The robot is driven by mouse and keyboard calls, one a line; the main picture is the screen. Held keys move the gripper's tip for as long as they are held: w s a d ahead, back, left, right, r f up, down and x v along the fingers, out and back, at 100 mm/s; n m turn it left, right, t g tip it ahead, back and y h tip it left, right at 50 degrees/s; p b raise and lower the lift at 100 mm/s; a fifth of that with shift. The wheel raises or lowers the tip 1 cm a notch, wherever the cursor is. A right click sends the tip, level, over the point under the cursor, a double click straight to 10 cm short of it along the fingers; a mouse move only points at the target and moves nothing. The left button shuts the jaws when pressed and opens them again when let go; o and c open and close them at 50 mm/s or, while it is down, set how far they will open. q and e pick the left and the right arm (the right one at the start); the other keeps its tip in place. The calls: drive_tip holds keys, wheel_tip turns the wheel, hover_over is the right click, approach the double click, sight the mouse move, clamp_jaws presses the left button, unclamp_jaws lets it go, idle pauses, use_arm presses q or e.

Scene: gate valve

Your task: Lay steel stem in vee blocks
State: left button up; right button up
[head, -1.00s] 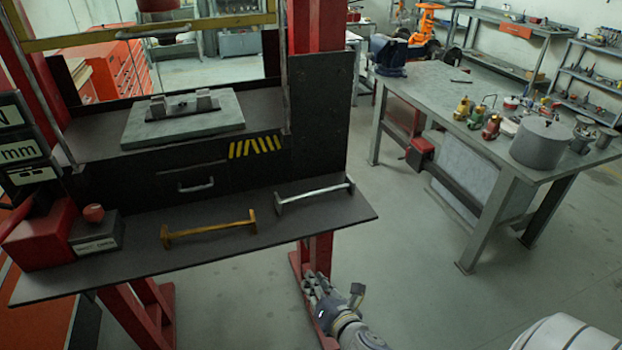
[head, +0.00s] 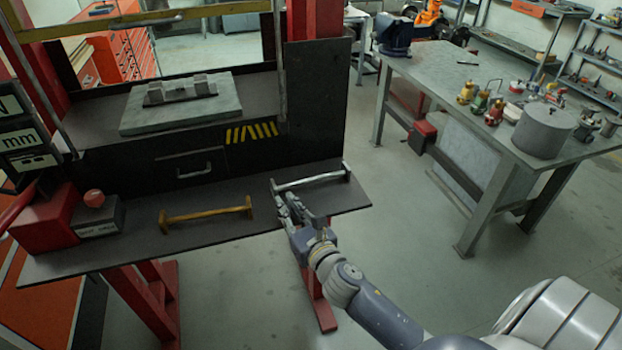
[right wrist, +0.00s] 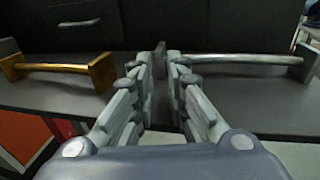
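The steel stem (head: 312,180) is a silver rod lying across two small upright end rests at the right of the dark shelf. In the right wrist view the stem (right wrist: 245,59) runs to the right from behind the fingertips. My right gripper (head: 282,200) is at the shelf's front, just before the stem's left end. It is open, with a narrow empty gap between the fingers (right wrist: 161,75); the left end rest shows beyond the gap. The vee blocks (head: 180,88) sit on a grey plate (head: 215,112) on the upper bed. My left gripper is not in view.
A brass-coloured rod (head: 205,213) on end rests lies left on the shelf (head: 140,240). A red box (head: 48,218) and a small block with a red button (head: 95,205) stand further left. Red press columns frame the bed. A workbench (head: 440,75) stands at right.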

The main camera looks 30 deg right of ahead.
sight(276, 191)
drive_tip(key=w+p, duration=0.1)
drive_tip(key=w, duration=0.4)
drive_tip(key=shift+s, duration=0.1)
drive_tip(key=shift+c, duration=0.3)
clamp_jaws()
drive_tip(key=shift+r, duration=0.1)
